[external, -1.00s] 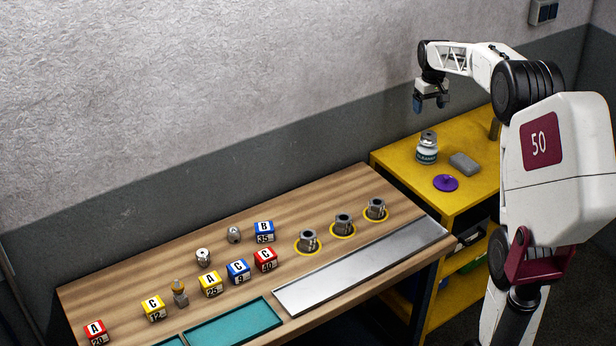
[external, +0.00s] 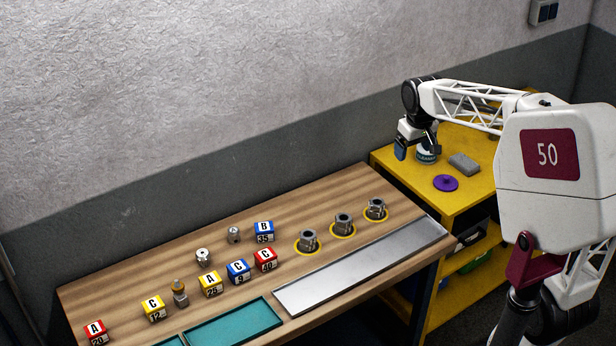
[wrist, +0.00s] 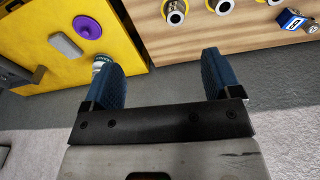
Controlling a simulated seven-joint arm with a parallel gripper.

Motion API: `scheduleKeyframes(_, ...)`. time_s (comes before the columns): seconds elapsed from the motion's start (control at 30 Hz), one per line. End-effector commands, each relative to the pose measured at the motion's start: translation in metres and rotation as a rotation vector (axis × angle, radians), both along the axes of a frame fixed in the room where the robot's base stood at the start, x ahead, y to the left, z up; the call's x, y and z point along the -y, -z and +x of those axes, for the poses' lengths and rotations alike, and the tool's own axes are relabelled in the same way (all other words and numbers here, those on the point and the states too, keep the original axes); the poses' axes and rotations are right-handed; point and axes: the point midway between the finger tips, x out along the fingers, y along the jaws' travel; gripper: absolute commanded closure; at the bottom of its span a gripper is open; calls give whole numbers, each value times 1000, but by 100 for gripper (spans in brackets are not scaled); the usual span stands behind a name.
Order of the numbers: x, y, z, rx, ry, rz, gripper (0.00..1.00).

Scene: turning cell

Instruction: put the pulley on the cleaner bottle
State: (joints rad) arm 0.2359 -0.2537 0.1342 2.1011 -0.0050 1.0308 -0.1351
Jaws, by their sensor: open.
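The cleaner bottle (external: 427,156) stands on the yellow cabinet; my gripper hides its top in the external view. In the wrist view only a bit of the bottle (wrist: 99,63) shows beside the left finger. A second ago a grey metal piece showed on its top; I cannot tell whether it is the pulley. Other grey metal parts, any of which I cannot confirm as the pulley, sit on the bench in yellow rings (external: 308,241) and loose (external: 203,257). My gripper (external: 417,147) is open, in front of the bottle in the picture; nothing shows between its fingers (wrist: 160,70).
A grey block (external: 464,163) and a purple disc with a knob (external: 446,183) lie on the yellow cabinet top (external: 478,200). The wooden bench (external: 130,275) carries lettered cubes (external: 238,272), a metal plate (external: 360,265) and teal trays (external: 235,325).

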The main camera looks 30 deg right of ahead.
Motion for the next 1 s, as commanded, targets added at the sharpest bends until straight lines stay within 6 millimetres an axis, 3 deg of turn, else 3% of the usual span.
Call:
scheduleKeyframes(0.3,-57,13,-82,38,-30,-2,16)
scheduleKeyframes(0.7,-107,49,-182,84,-66,5,16)
scheduleKeyframes(1.0,-122,70,-224,105,-80,9,16)
